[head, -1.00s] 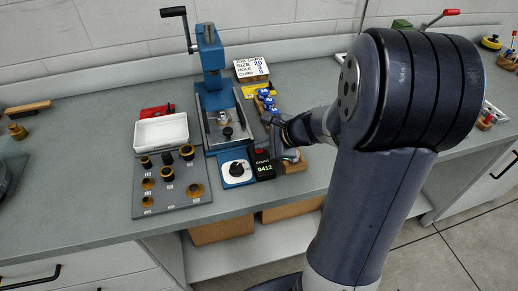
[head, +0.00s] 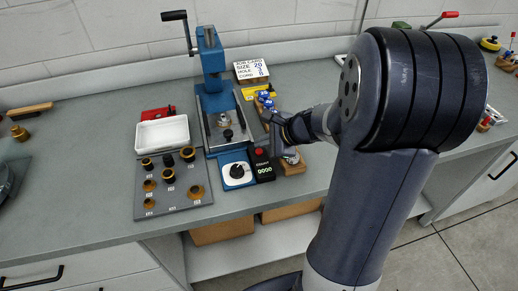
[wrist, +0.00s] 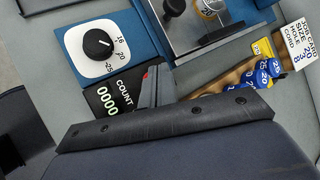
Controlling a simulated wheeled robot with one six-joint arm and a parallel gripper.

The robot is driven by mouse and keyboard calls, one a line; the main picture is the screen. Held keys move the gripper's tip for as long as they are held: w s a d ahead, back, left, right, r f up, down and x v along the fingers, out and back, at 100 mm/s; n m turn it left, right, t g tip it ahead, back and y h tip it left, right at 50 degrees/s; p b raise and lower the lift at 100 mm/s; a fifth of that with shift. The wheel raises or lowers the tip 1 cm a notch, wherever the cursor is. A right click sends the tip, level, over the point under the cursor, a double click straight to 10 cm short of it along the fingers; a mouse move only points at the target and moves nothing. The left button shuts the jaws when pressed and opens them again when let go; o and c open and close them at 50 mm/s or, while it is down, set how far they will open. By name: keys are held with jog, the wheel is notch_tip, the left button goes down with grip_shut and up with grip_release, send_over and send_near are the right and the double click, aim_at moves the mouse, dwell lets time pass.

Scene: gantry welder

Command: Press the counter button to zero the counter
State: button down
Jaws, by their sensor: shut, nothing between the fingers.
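The counter is a black box (head: 264,170) at the front right of the blue press, and its display reads 0000 in green. The counter also shows in the wrist view (wrist: 108,97), partly covered by my gripper. Its red button (head: 259,152) is on the top part, and only a sliver shows beside my finger in the wrist view (wrist: 145,76). My gripper (wrist: 155,78) is shut and empty, close beside the button. I cannot tell whether it touches it. In the head view my wrist hides much of the gripper, just right of the counter.
A white dial plate with a black knob (head: 237,172) adjoins the counter on the left. The blue press (head: 212,75) stands behind. A wooden rack with blue tags (wrist: 262,72) is close on the right. A grey board of ring parts (head: 172,190) and white tray (head: 161,134) lie left.

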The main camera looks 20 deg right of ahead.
notch_tip(320, 180, up, 5)
jog(key=p, duration=0.4)
jog(key=shift+a+f, duration=0.1)
dwell(0.9)
